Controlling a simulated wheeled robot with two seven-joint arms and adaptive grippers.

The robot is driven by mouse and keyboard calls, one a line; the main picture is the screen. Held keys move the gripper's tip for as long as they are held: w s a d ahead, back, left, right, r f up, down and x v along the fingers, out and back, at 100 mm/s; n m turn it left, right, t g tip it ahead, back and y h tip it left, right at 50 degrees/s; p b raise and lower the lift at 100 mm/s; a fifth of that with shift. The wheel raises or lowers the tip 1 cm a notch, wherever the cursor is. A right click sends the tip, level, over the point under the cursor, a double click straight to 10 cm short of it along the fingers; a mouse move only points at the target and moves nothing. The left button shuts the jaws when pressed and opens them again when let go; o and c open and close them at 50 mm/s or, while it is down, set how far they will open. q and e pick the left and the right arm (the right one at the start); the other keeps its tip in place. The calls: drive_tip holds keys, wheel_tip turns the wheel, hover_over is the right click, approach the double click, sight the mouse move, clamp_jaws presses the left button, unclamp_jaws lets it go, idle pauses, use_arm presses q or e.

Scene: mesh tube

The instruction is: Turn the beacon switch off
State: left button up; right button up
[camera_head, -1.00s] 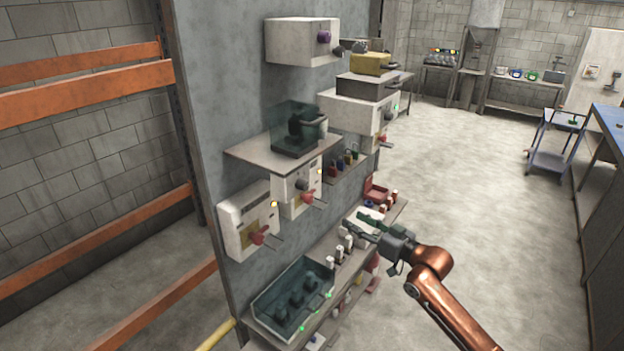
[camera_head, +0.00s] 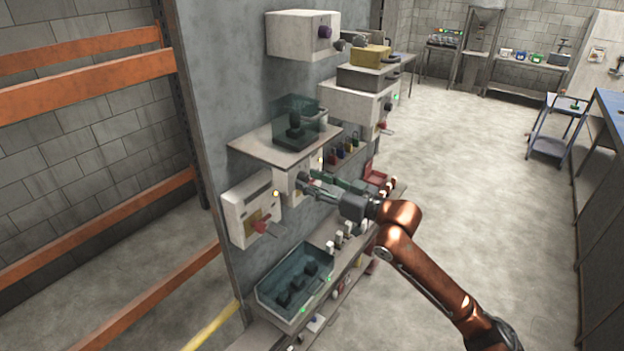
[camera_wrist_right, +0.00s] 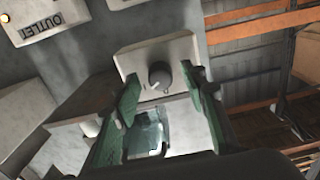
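No beacon label is readable, so I cannot tell which control is the beacon switch. My right gripper (camera_head: 309,184) is in front of the wall panel, close to the middle white box (camera_head: 283,181) under the upper shelf, and partly covers it. In the right wrist view its two green fingers (camera_wrist_right: 165,92) are spread apart and empty. Beyond them is a pale box (camera_wrist_right: 135,55) with a dark round knob (camera_wrist_right: 159,74) bearing a white mark. I cannot tell if they touch. A white box (camera_head: 240,207) with a red lever (camera_head: 262,226) is left of the gripper. My left gripper is out of view.
A glass-covered device (camera_head: 297,125) stands on the upper shelf (camera_head: 262,147). A clear open case (camera_head: 290,283) sits on the lower shelf. An OUTLET label (camera_wrist_right: 40,22) shows upside down. Open floor lies right.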

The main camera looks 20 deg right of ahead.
drive_tip(key=shift+w, duration=0.1)
drive_tip(key=shift+c, duration=0.6)
clamp_jaws()
drive_tip(key=shift+f, duration=0.1)
drive_tip(key=n, duration=0.2)
drive_tip(key=shift+n, duration=0.4)
drive_tip(key=n, duration=0.2)
drive_tip(key=shift+n, duration=0.4)
drive_tip(key=n, duration=0.6)
drive_tip(key=shift+n+p, duration=0.3)
